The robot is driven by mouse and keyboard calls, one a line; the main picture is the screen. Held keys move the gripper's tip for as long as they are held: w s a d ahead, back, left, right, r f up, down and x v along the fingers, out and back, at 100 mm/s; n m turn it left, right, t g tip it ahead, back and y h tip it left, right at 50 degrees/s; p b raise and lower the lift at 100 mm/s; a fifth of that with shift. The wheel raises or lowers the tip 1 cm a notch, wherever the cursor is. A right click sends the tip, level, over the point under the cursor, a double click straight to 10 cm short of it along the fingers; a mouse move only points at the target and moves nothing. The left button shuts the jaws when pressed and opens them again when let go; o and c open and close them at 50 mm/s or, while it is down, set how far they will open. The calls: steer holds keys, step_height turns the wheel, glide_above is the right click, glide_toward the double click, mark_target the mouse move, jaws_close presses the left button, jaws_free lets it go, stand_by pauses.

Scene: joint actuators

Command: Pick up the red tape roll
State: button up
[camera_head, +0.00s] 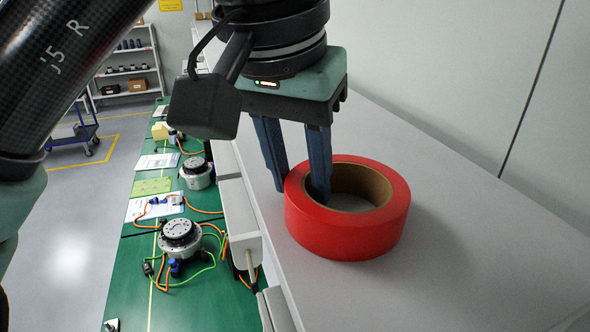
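The red tape roll (345,232) lies flat on the light grey shelf top, with its brown cardboard core showing. My gripper (300,193) points down at the roll's left side, its two blue fingers apart. The right finger reaches down into the hole of the roll. The left finger is outside the roll, beside its left edge. The roll's left wall lies between the fingers. I cannot tell whether the fingers touch the wall or press on it. The tip of the right finger is partly hidden by the roll's near rim.
The grey shelf top (480,240) is clear to the right of the roll, with a wall (450,70) behind it. Lower down at left, a green workbench (205,305) holds round metal actuators (180,238), orange and green cables and papers.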

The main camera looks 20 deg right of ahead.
steer(key=shift+w+d, duration=0.15)
steer(key=shift+w, duration=0.05)
jaws_close()
